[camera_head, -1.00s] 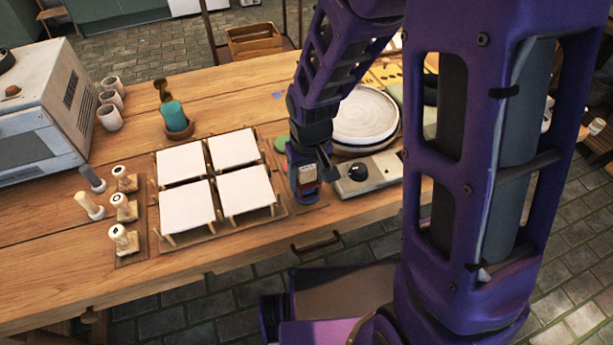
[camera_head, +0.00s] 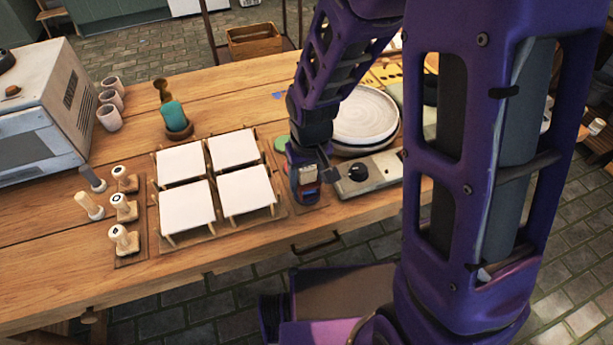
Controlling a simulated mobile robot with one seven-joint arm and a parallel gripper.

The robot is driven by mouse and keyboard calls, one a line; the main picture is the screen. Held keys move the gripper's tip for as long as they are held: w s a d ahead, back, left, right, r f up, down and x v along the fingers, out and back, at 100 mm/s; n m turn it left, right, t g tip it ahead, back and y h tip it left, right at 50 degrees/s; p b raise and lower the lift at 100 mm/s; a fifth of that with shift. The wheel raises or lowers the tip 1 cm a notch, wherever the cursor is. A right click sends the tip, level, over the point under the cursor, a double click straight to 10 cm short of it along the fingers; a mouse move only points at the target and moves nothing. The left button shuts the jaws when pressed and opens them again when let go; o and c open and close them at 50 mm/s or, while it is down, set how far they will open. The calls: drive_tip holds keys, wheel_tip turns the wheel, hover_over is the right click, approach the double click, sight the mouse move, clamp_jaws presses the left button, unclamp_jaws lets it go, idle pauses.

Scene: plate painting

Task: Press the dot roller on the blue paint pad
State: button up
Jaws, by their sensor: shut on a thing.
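My gripper (camera_head: 306,188) points down at the right end of the tile rack, beside the white control box. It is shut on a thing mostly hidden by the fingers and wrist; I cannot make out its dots. A small blue patch (camera_head: 309,189) shows at the fingertips, apparently the blue paint pad. I cannot tell whether the held thing touches it. A green pad (camera_head: 282,143) lies just behind the wrist.
White tiles (camera_head: 246,189) sit on a wooden rack left of my gripper. Several stamps and rollers (camera_head: 124,240) stand further left. A control box (camera_head: 368,175) and a white plate (camera_head: 364,115) are close on the right. Bare table lies in front.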

drive_tip(key=shift+r+p, duration=2.65)
drive_tip(key=shift+r, duration=0.85)
